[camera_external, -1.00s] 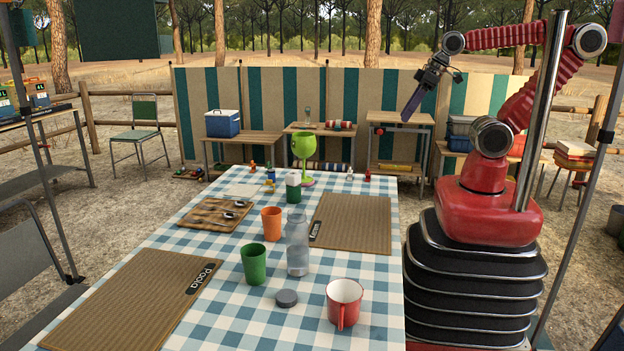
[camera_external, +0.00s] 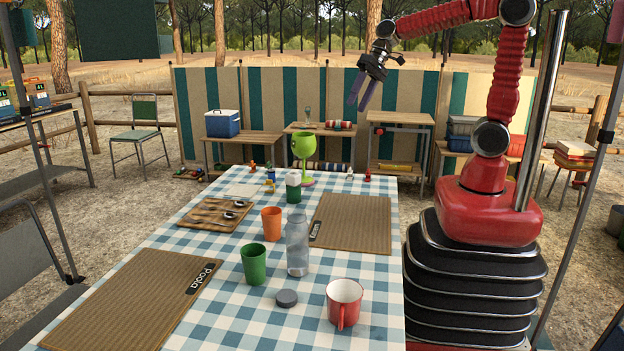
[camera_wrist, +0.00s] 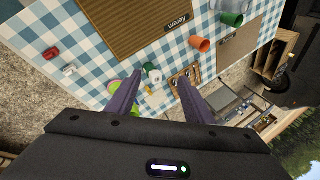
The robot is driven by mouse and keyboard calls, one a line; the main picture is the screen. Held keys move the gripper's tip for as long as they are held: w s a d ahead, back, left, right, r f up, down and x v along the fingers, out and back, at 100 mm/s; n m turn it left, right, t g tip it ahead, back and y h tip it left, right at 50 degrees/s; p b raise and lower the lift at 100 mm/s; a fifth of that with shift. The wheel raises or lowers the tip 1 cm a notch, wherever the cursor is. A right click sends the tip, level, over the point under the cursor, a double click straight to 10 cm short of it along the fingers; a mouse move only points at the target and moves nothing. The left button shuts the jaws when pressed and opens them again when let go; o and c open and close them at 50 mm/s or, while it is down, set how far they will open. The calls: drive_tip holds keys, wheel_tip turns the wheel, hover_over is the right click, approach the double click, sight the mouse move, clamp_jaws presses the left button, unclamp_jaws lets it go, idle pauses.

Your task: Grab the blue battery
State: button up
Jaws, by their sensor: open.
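My gripper (camera_external: 358,104) is open and empty, raised in the air beyond the far right part of the table, above the green goblet's height. In the wrist view its two dark fingers (camera_wrist: 158,73) stand apart and point at the table's far end. A small blue item (camera_external: 269,187) sits among little figures left of the green goblet (camera_external: 303,147); it is too small to tell whether it is the blue battery. I cannot make out a blue battery for certain in the wrist view, where the fingers hide part of the table.
A red figure (camera_external: 367,175) stands near the far right corner.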

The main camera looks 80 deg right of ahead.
drive_tip(key=w+d+f+m+t+y, duration=0.2)
drive_tip(key=w+d+f+m, duration=0.35)
drive_tip(key=w+d, duration=0.7)
drive_tip(key=w+d+f+m+t+y, duration=0.25)
drive_tip(key=w+d+f+m, duration=0.3)
drive_tip(key=w+d, duration=0.65)
drive_tip(key=f+m, duration=0.3)
drive_tip(key=f, duration=0.3)
drive_tip(key=w+a+f+m, duration=0.1)
drive_tip(key=f+m, duration=0.2)
drive_tip(key=f, duration=0.3)
drive_tip(key=a+f+m+t+y, duration=0.1)
drive_tip(key=f+m, duration=0.2)
drive_tip(key=f, duration=0.3)
drive_tip(key=shift+w+a+f+m, duration=0.2)
drive_tip(key=shift+w+f+m, duration=0.05)
drive_tip(key=shift+f+m, duration=0.1)
drive_tip(key=shift+f, duration=0.15)
drive_tip(key=shift+a, duration=0.15)
